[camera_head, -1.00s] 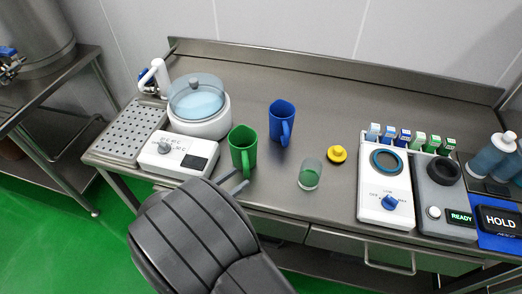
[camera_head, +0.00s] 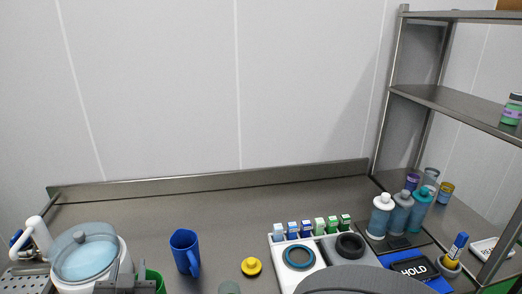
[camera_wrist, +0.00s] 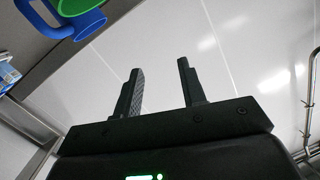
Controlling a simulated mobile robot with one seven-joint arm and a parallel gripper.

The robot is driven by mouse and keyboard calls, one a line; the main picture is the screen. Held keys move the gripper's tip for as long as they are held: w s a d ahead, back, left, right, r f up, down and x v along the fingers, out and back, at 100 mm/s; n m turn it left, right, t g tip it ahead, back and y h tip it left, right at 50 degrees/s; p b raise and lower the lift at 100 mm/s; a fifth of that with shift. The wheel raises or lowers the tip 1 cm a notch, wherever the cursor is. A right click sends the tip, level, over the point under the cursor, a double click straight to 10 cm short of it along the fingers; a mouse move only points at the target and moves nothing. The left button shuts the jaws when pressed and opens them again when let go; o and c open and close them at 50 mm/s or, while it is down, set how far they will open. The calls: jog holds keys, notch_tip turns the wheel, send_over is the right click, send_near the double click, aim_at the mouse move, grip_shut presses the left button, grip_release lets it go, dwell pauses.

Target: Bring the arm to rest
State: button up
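My gripper (camera_wrist: 161,77) shows in the wrist view with its two dark fingers spread apart and nothing between them. In the head view, part of my gripper (camera_head: 128,276) is at the lower left edge, in front of the pot and beside the green mug (camera_head: 153,279), which it partly hides. My dark arm covers the bottom right of the head view. The wrist view also shows a blue mug (camera_wrist: 62,24) and a green round shape (camera_wrist: 84,6) at the upper left.
A pot with a glass lid (camera_head: 88,260) stands at the left. The blue mug (camera_head: 185,252), a yellow item (camera_head: 251,267) and a white device (camera_head: 296,258) stand on the steel counter (camera_head: 240,215). Bottles (camera_head: 381,215) and a shelf rack (camera_head: 440,97) are at the right. The counter's back is clear.

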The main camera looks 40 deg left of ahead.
jog(key=w+d+r+n+g, duration=0.1)
jog(key=w+d+r, duration=0.35)
jog(key=w, duration=0.25)
jog(key=w+d+r+n+g, duration=0.1)
jog(key=w+d+r, duration=0.2)
jog(key=w+d, duration=0.35)
jog(key=w+d+r+m+t+h, duration=0.1)
jog(key=w+d+h, duration=0.1)
jog(key=w+d, duration=0.45)
jog(key=w+d+m+h, duration=0.1)
jog(key=w+d+h, duration=0.25)
jog(key=d, duration=0.65)
jog(key=w+d+m+h, duration=0.2)
jog(key=d+m+h, duration=0.15)
jog(key=d, duration=1.55)
jog(key=s+d+f+m+g+h, duration=0.1)
jog(key=s+d, duration=0.3)
jog(key=d, duration=0.4)
jog(key=s+d+f+m+g+h, duration=0.1)
jog(key=s+d+f+m+h, duration=0.1)
jog(key=s+d, duration=0.3)
jog(key=d+m+h, duration=0.1)
jog(key=d, duration=0.3)
jog(key=shift+s+f+g, duration=0.15)
jog(key=shift+g, duration=0.25)
